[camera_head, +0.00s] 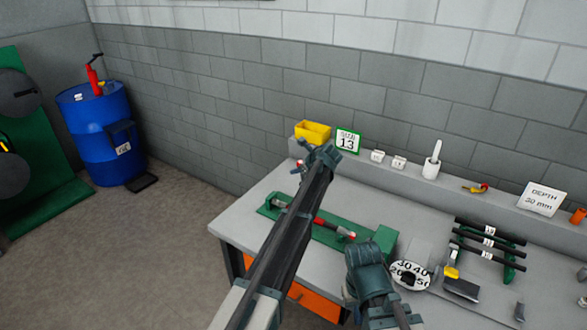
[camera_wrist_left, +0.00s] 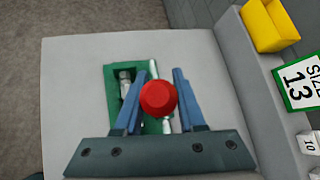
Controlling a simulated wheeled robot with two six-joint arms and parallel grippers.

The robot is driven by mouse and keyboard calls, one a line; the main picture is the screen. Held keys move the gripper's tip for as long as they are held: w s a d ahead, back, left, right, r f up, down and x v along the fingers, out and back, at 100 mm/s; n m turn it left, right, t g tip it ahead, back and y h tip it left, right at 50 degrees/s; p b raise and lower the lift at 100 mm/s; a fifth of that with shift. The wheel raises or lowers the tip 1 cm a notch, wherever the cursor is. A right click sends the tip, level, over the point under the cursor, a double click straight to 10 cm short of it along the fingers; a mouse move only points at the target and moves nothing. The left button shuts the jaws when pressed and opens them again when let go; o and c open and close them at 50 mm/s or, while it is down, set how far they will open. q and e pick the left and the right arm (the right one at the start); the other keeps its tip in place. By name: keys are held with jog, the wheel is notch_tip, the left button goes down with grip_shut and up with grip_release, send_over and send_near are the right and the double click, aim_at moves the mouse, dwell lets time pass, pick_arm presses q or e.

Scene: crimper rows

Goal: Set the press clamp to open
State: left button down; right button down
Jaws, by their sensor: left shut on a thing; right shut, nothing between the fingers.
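The press clamp is a green base (camera_head: 383,239) with a metal bar and red parts, lying on the table; my left arm crosses in front of its middle. My left gripper (camera_head: 322,153) is raised above the clamp. In the left wrist view it is shut on a red knob (camera_wrist_left: 158,98), with a finger on each side. Below the knob, the green base (camera_wrist_left: 112,78) is partly hidden. My right gripper (camera_head: 372,254) is shut and empty near the clamp's right end.
A yellow bin (camera_head: 312,131), a size 13 sign (camera_head: 347,142) and a white holder (camera_head: 431,168) stand on the back ledge. A number dial (camera_head: 410,273) and black-handled tools (camera_head: 488,242) are right of my right gripper. A blue barrel (camera_head: 99,135) stands on the floor at left.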

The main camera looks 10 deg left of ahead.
pick_arm(q)
jog(key=shift+w+d+r+m+g+p, duration=0.1)
jog(key=shift+w+d+m+g+p, duration=0.1)
jog(key=shift+w+g, duration=0.25)
jog(key=shift+w+d+r+m+g+p, duration=0.15)
jog(key=shift+w+g+p, duration=0.1)
jog(key=shift+w, duration=0.4)
jog(key=c, duration=0.5)
grip_release()
jog(key=shift+f, duration=0.1)
jog(key=p+v, duration=0.9)
jog(key=v, duration=0.5)
jog(key=shift+d, duration=0.15)
jog(key=shift+f, duration=0.15)
